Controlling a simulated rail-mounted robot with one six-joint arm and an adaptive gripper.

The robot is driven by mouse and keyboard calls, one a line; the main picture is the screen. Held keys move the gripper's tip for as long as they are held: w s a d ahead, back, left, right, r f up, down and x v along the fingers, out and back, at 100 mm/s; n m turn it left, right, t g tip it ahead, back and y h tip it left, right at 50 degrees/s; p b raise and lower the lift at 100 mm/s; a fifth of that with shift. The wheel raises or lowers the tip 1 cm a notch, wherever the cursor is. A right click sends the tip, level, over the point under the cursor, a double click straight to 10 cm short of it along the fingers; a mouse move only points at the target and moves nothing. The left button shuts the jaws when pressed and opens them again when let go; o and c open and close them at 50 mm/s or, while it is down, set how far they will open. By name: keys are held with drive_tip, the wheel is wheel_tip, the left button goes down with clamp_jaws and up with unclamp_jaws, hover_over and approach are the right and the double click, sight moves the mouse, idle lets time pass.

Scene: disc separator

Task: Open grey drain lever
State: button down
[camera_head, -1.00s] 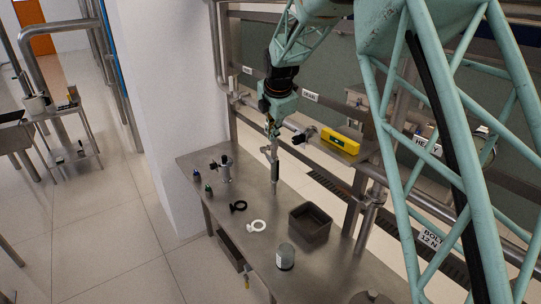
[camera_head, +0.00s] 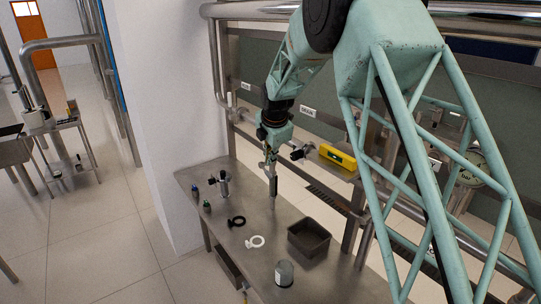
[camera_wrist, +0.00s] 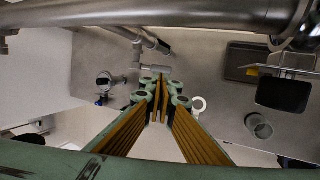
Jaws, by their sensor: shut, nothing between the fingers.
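My gripper (camera_head: 269,161) points down over the bench, close to the drain pipework under the small white label. Its fingers are shut and empty; they also show in the wrist view (camera_wrist: 160,85). A short grey bar with a dark end (camera_head: 300,152), perhaps the drain lever, sticks out from the pipe just right of my gripper. It seems to show in the wrist view (camera_wrist: 154,41), above the fingertips. A dark grey upright cylinder (camera_head: 273,187) is below the fingertips. Whether the fingers touch any of these parts I cannot tell.
The steel bench (camera_head: 215,262) holds a black ring clamp (camera_head: 237,221), a white ring clamp (camera_head: 255,241), a dark tray (camera_head: 309,238) and a grey-lidded jar (camera_head: 284,273). A metal fitting (camera_head: 222,184) stands at the left. A yellow level (camera_head: 338,156) lies on the rail behind.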

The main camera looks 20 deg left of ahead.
sight(269, 175)
drive_tip(key=shift+p+x, duration=0.4)
drive_tip(key=shift+x, duration=3.75)
drive_tip(key=shift+f, duration=0.1)
drive_tip(key=shift+f+b, duration=0.85)
drive_tip(key=shift+b, duration=0.05)
drive_tip(key=shift+d, duration=0.1)
drive_tip(key=shift+s+r, duration=0.1)
drive_tip(key=shift+r, duration=0.05)
drive_tip(key=v, duration=1.1)
drive_tip(key=shift+r, duration=0.4)
drive_tip(key=shift+s, duration=0.2)
